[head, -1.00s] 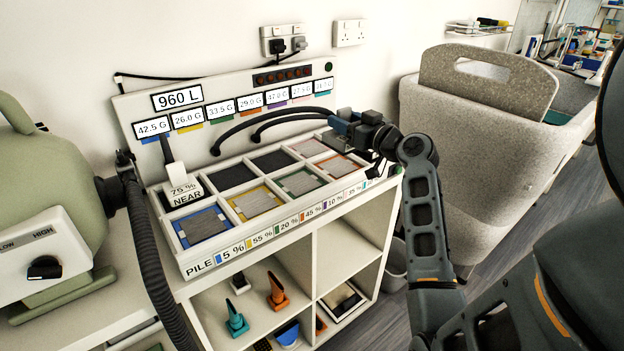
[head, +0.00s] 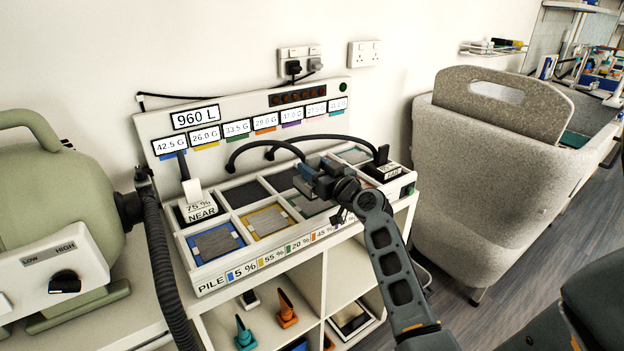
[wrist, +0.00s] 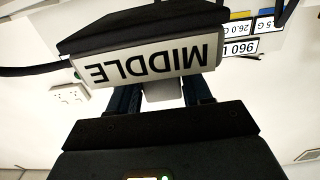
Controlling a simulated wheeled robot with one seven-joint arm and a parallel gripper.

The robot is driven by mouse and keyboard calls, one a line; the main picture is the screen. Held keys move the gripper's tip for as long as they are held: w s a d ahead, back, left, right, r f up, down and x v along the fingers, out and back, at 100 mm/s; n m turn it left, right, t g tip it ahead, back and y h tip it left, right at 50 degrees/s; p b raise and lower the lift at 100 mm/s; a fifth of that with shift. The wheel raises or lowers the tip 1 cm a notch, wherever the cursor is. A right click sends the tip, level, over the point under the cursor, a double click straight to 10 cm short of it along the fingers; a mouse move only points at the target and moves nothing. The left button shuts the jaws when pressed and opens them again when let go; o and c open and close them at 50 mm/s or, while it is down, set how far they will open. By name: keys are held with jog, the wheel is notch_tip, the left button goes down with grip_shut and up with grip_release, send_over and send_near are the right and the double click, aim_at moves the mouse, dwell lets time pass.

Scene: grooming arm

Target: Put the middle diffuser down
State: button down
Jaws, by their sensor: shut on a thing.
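The middle diffuser (wrist: 150,63) is a wide dark piece with a pale plate reading MIDDLE, upside down in the wrist view. My gripper (wrist: 163,92) is shut on its pale stem, with a dark finger on each side. In the head view my gripper (head: 312,180) is over the middle of the tiled tray (head: 232,268), by the green-edged tile (head: 308,206). My gripper and arm hide most of the diffuser there. I cannot tell whether the diffuser touches the tray.
The near diffuser (head: 199,209) stands at the tray's back left and another dark one (head: 383,165) at its right end. Black hoses (head: 262,147) arch behind my gripper. A green blower (head: 60,200) is at left, a grey tub (head: 490,180) at right.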

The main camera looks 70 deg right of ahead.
jog(key=shift+w+a+f, duration=0.15)
jog(key=shift+w, duration=0.15)
jog(key=shift+f, duration=0.3)
jog(key=shift+f+b, duration=0.55)
jog(key=shift+f, duration=1)
jog(key=shift+f, duration=0.15)
jog(key=shift+c, duration=2.4)
grip_release()
jog(key=shift+s+a+f, duration=0.1)
jog(key=v, duration=0.2)
jog(key=b+v, duration=0.1)
jog(key=v, duration=0.4)
jog(key=shift+s+a+r+b, duration=0.2)
jog(key=shift+a+r+b, duration=0.05)
jog(key=shift+r+b, duration=0.15)
